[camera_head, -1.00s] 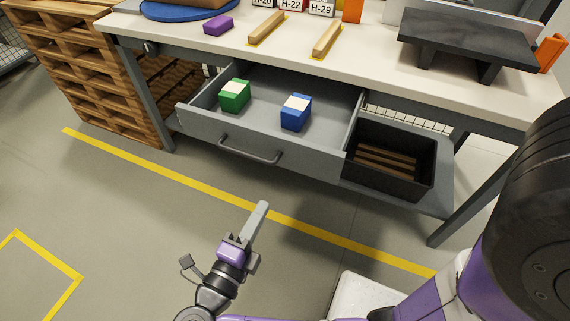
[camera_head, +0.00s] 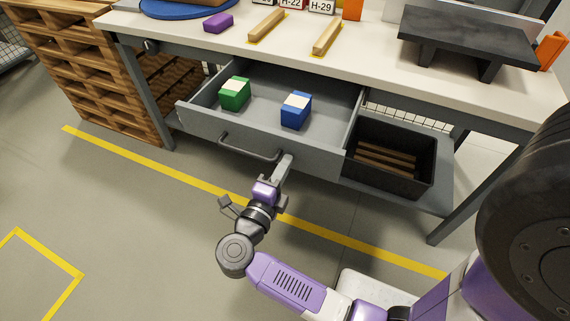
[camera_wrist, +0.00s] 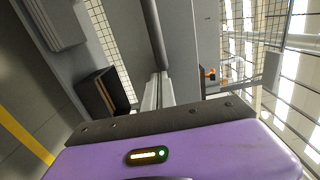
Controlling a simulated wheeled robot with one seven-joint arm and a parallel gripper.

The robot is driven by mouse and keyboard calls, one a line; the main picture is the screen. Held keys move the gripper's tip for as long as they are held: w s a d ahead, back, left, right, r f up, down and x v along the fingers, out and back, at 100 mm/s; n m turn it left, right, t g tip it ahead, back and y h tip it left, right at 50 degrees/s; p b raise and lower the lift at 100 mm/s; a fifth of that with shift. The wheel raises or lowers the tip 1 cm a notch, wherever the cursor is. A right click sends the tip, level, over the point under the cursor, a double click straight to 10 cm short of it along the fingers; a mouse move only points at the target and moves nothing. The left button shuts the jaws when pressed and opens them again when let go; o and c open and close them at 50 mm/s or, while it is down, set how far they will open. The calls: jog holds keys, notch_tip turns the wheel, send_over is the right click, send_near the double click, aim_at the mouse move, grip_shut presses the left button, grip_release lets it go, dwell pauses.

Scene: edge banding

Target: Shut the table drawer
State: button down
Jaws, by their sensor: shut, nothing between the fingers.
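The grey table drawer (camera_head: 310,157) is pulled out from under the white-topped table (camera_head: 375,75). Its bar handle (camera_head: 248,149) runs across the front panel. A green block (camera_head: 234,95) and a blue block (camera_head: 295,111), each with a pale top, lie inside. My gripper (camera_head: 286,162) is shut and empty, with its fingertips at the drawer front, just right of the handle. Whether they touch the panel cannot be told. In the wrist view the shut fingers (camera_wrist: 158,90) point at a grey surface with a dark bar, probably the drawer front and handle.
A black bin (camera_head: 390,160) with wooden slats stands on the shelf right of the drawer; it also shows in the wrist view (camera_wrist: 103,92). Stacked pallets (camera_head: 75,70) stand at the left. A dark stand (camera_head: 467,42) is on the tabletop. The floor in front is clear.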

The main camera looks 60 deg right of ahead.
aim_at(323, 103)
jog(key=shift+d, duration=0.15)
jog(key=d+p, duration=0.1)
jog(key=d, duration=0.9)
jog(key=d+p, duration=0.1)
jog(key=d, duration=0.9)
jog(key=w+d+p, duration=0.1)
jog(key=d, duration=0.9)
jog(key=shift+d, duration=0.1)
jog(key=shift+d+r, duration=0.1)
jog(key=shift+d, duration=0.15)
jog(key=shift+d, duration=0.15)
jog(key=shift+s, duration=0.1)
